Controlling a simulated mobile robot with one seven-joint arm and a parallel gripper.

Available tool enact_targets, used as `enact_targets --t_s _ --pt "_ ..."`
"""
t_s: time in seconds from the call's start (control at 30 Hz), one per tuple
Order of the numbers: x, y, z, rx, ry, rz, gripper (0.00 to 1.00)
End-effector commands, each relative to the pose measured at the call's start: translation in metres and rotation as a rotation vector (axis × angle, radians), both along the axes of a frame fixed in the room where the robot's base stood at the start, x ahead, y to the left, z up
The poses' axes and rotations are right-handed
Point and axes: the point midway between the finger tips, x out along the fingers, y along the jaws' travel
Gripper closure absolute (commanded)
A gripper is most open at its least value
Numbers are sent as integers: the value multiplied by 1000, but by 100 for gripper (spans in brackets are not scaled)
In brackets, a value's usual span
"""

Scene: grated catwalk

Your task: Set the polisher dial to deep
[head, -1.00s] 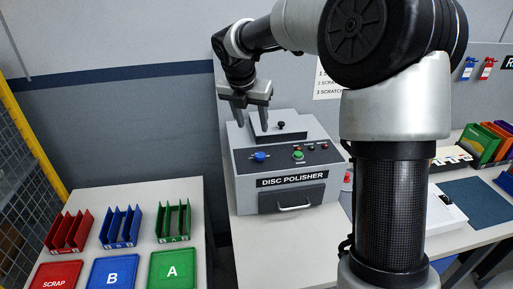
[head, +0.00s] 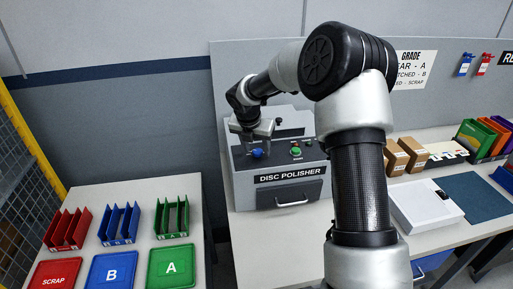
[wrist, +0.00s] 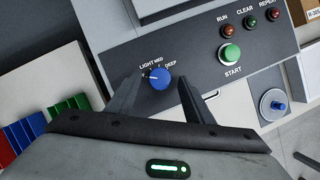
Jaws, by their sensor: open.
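The disc polisher (head: 245,185) is a grey box on the bench. Its blue dial (head: 257,153) sits on the sloped panel, and also shows in the wrist view (wrist: 159,79). The labels LIGHT, MED and DEEP arc above the dial, with DEEP on the right. A small pale mark shows at the dial's upper left, on the LIGHT to MED side; its exact setting is hard to tell. My gripper (wrist: 157,88) is open, with one finger on each side of the dial and a visible gap to each. In the head view, my gripper (head: 258,137) is just above the dial.
A green START button (wrist: 229,54) lies right of the dial, below the RUN, CLEAR and REPEAT lamps (wrist: 248,22). A blue round knob (wrist: 278,105) sits farther right. Coloured racks (head: 120,222) and trays (head: 171,266) stand on the left table.

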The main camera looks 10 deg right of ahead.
Motion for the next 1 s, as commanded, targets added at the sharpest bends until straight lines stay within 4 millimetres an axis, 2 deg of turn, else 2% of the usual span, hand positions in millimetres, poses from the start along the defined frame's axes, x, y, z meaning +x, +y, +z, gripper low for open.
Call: enact_targets --t_s 0.2,0.4,0.47,0.77,1.0 --pt "0 0 0 -1 -1 0 53" --pt "0 0 0 -1 -1 0 86" --pt "0 0 0 -1 -1 0 94" --pt "1 0 0 -1 -2 -39 94" --pt "2 3 0 0 -1 -175 94"
